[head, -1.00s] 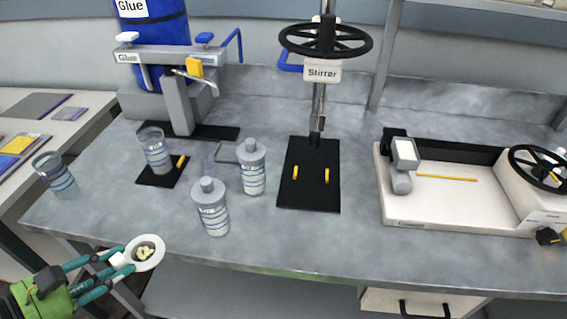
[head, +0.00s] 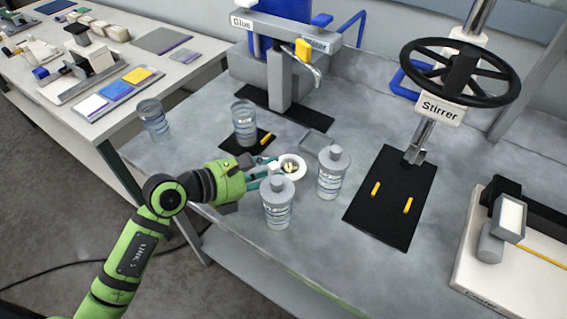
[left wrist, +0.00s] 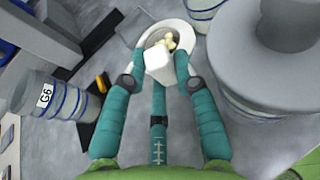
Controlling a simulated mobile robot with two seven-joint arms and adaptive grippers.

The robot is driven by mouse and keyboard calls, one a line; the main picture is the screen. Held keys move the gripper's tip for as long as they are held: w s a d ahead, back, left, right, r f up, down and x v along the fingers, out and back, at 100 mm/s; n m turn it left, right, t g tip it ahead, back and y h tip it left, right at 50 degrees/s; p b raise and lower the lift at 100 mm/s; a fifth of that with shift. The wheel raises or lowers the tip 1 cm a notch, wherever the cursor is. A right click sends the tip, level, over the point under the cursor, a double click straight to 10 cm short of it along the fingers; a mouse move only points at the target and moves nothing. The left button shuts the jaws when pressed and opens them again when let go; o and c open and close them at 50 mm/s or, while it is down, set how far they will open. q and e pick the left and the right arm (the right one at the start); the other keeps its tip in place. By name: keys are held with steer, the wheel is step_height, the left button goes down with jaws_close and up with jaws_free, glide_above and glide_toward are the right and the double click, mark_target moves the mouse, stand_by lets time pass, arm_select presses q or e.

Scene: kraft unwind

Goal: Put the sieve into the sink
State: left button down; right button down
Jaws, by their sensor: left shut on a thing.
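A small white round dish with pale yellowish pieces in it, which I take to be the sieve (head: 293,166), is held by its white block-like handle. My left gripper (head: 268,174) is shut on that handle, between the fingers. In the left wrist view the sieve (left wrist: 178,29) is just beyond the fingertips. In the head view it appears over the grey table between two capped jars and the glue stand; I cannot tell whether it touches the table. No sink shows. My right gripper is not in view.
Capped jars (head: 278,208) and (head: 333,178) stand close to the gripper. An open jar (head: 245,126) stands on a black pad, another (head: 154,122) near the table's left edge. The glue stand (head: 279,85) is behind; the stirrer (head: 440,108) and its black mat (head: 390,205) are right.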

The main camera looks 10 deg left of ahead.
mark_target(286, 172)
arm_select(q)
steer(key=w+d, duration=0.2)
steer(key=shift+w+d+p, duration=0.35)
steer(key=shift+f, duration=1.75)
steer(key=shift+f, duration=0.15)
steer(key=c, duration=1.2)
jaws_free()
steer(key=shift+c, duration=0.2)
